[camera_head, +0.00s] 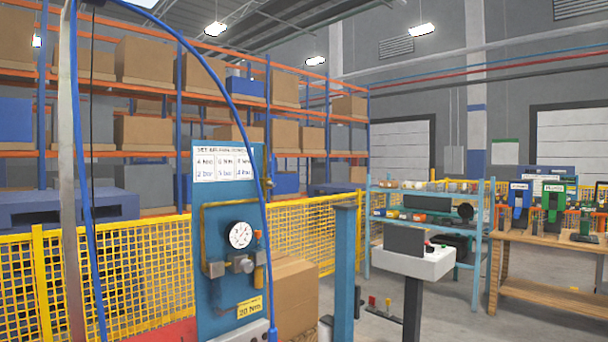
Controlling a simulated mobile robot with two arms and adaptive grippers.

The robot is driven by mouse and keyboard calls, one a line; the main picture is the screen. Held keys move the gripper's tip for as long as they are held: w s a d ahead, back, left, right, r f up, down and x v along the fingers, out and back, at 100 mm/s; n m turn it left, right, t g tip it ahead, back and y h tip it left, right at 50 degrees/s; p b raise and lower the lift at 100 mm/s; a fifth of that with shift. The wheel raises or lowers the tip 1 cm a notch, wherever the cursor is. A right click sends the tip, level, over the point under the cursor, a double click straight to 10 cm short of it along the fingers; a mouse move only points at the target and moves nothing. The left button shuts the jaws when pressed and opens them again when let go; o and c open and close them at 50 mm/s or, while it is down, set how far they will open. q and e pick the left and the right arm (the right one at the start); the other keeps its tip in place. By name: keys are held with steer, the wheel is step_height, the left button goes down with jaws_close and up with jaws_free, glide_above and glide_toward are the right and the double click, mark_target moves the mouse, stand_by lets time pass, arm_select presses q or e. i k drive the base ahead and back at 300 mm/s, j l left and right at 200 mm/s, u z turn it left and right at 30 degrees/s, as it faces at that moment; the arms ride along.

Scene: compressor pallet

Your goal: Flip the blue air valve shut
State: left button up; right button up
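A blue upright panel (228,290) stands left of centre. It carries a white round pressure gauge (240,235), brass pipework (203,228) and a grey regulator body (240,264). A blue hose (222,82) arcs down over the panel's right side to a small blue fitting (272,334) at the bottom edge of the view. I cannot tell whether this fitting is the blue air valve, and no blue valve handle shows clearly. Neither of my grippers is in view.
A yellow mesh fence (150,265) runs behind the panel. A cardboard box (295,300) and a blue post (345,275) stand to its right. A control pedestal (412,262), a blue shelf rack (480,240) and a wooden workbench (545,240) are further right. Grey floor shows between them.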

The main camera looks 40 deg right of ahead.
mark_target(272, 184)
steer(key=z, duration=1.3)
